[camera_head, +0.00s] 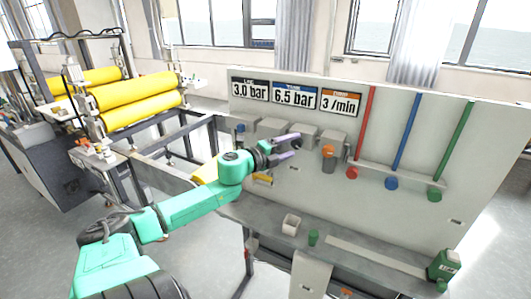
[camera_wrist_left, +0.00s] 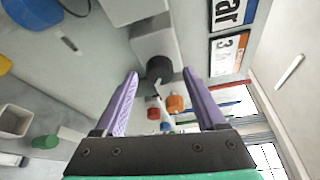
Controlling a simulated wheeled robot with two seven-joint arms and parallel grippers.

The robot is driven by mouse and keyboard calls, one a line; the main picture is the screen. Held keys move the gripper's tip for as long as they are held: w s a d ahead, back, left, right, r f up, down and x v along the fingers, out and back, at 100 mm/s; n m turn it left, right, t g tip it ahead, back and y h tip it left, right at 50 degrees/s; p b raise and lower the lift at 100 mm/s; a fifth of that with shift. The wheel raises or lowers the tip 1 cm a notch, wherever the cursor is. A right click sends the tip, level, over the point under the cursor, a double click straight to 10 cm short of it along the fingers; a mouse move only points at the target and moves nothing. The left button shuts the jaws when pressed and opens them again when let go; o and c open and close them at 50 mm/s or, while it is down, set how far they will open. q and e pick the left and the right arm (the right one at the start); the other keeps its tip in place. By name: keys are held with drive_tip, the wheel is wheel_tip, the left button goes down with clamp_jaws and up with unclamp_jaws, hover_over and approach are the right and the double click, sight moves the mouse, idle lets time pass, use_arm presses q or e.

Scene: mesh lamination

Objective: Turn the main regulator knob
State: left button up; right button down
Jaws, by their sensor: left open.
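A wall panel (camera_head: 400,150) carries a row of grey boxes with knobs. In the left wrist view, a dark round knob (camera_wrist_left: 160,68) on a grey box (camera_wrist_left: 153,42) lies between the fingertips in the picture. No label shows which knob is the main regulator. My left gripper (camera_head: 297,146) has purple fingers and is open in front of the boxes; in the wrist view (camera_wrist_left: 160,74) its fingers stand apart, with no visible contact with the knob. An orange knob (camera_head: 328,152) sits on the box to the right and also shows in the wrist view (camera_wrist_left: 175,103). My right gripper is out of view.
Signs (camera_head: 295,97) reading 3.0 bar, 6.5 bar and 3 /min hang above the boxes. Red, blue and green rods (camera_head: 405,133) stand at the right. A shelf (camera_head: 340,245) below holds a white cup (camera_head: 291,224) and a green cylinder (camera_head: 313,238). Yellow rollers (camera_head: 140,100) are left.

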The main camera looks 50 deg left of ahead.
use_arm(q)
drive_tip(key=s+r, duration=0.1)
drive_tip(key=s, duration=1.1)
drive_tip(key=shift+s+a+p, duration=0.2)
drive_tip(key=shift+a+p, duration=0.2)
drive_tip(key=shift+p, duration=0.05)
